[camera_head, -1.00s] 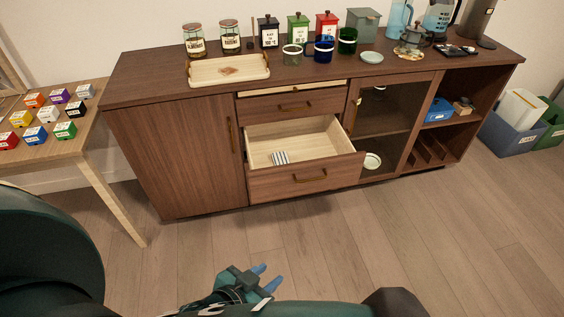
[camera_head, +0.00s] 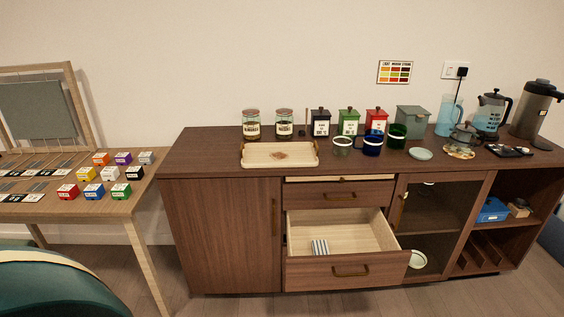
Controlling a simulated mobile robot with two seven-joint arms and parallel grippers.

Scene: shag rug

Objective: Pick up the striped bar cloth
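The striped bar cloth (camera_head: 319,247) is a small folded piece with light and dark stripes. It lies inside the open drawer (camera_head: 348,268) of the brown cabinet, near the drawer's front left part. The drawer is pulled out and otherwise looks empty. Neither of my grippers shows in the head view now. Nothing is seen touching the cloth.
A shallow drawer (camera_head: 333,179) above is slightly open. The cabinet top (camera_head: 215,150) holds a tray (camera_head: 280,164), jars, tins, mugs and coffee gear. A wooden table (camera_head: 120,208) with small coloured boxes stands at left. Wooden floor shows in front of the cabinet.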

